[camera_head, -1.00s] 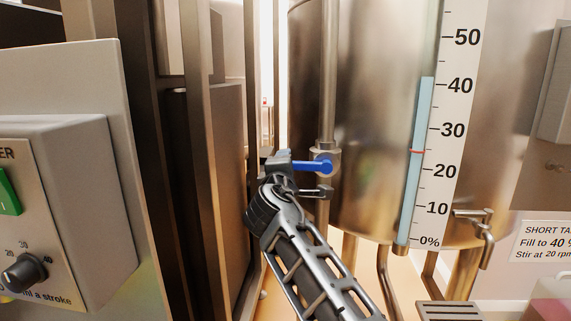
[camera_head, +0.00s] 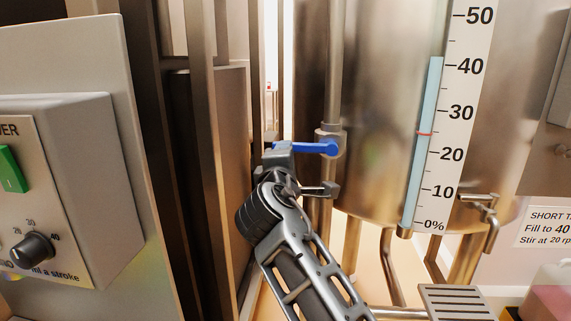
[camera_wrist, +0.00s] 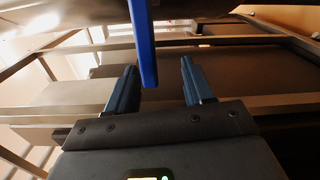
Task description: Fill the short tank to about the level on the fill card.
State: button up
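The short tank (camera_head: 385,150) is a steel vessel on the right of the head view. Its light-blue gauge strip (camera_head: 428,100) tops out a little above 40, with a red line at about 25. The fill card (camera_head: 550,228) reads "Fill to 40" and "Stir at 20 rp", cut off at the edge. A blue valve lever (camera_head: 315,148) lies level across the upright pipe left of the tank. My gripper (camera_head: 303,171) is beside this lever. In the wrist view, my gripper (camera_wrist: 158,70) is open, and the blue lever (camera_wrist: 142,40) reaches between its parted fingers, clear of the right one.
A grey control box (camera_head: 60,180) with a green button (camera_head: 10,170) and a black dial (camera_head: 30,249) fills the left. Dark upright frame posts (camera_head: 203,150) stand close left of my gripper. A small tap (camera_head: 485,212) is on the tank's lower right, above a slatted grate (camera_head: 455,300).

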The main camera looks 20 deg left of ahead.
jog(key=shift+v, duration=0.9)
jog(key=shift+r, duration=0.1)
jog(key=s+d+f+m+g+y, duration=0.15)
jog(key=s+d+f+m, duration=0.35)
jog(key=s+d+f, duration=0.65)
jog(key=s+d+f+m+g+h, duration=0.15)
jog(key=s+d+f+m, duration=0.5)
jog(key=s+f, duration=0.8)
jog(key=s+d+f+m+h, duration=0.15)
jog(key=s+d+m, duration=0.35)
jog(key=s+d, duration=0.95)
jog(key=s+d+r+m+h, duration=0.1)
jog(key=s+d+r+m, duration=0.1)
jog(key=s+d+r, duration=0.2)
jog(key=s+d+r+m+h, duration=0.1)
jog(key=s+d+r+m, duration=0.2)
jog(key=s, duration=0.6)
jog(key=d+r, duration=0.1)
jog(key=d, duration=0.1)
jog(key=shift+s+d+r, duration=0.25)
jog(key=shift+s, duration=0.1)
